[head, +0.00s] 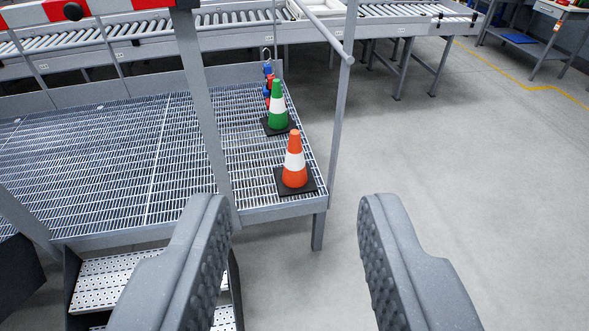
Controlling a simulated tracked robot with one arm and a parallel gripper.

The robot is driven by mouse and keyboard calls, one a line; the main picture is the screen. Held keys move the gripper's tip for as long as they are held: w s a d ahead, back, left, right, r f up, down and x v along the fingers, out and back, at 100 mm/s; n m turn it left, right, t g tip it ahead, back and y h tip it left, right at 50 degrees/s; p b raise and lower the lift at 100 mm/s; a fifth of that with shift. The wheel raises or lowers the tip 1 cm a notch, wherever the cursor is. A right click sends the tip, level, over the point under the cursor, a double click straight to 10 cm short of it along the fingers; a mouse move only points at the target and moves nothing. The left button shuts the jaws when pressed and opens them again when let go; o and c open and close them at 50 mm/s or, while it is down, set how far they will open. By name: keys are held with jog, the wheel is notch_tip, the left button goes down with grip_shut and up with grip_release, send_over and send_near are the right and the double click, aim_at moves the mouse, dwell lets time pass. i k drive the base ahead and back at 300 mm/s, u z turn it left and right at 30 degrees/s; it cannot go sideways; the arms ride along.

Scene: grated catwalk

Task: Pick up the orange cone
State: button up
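The orange cone (294,164) has a white band and a square black base. It stands upright on the grated catwalk (130,150), near the platform's front right corner. My gripper (293,215) is open and empty in the foreground. Its two grey padded fingers stand wide apart, and the cone shows in the gap between them, farther off. Nothing touches the cone, and all of it is in view.
A green cone (278,106) stands just behind the orange one, with a red and blue item (268,80) behind it. A grey post (203,110) rises left of the cones and a thinner rail post (342,105) right. Perforated steps (105,280) lie lower left. Conveyors run behind. Right floor is clear.

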aim_at(296, 178)
jog(key=z, duration=0.05)
jog(key=k, duration=0.55)
jog(key=z, duration=0.7)
jog(key=i, duration=1.75)
jog(key=u, duration=0.65)
jog(key=i, duration=0.6)
jog(key=u, duration=0.4)
jog(key=k, duration=0.9)
jog(key=u, duration=0.15)
jog(key=i, duration=0.25)
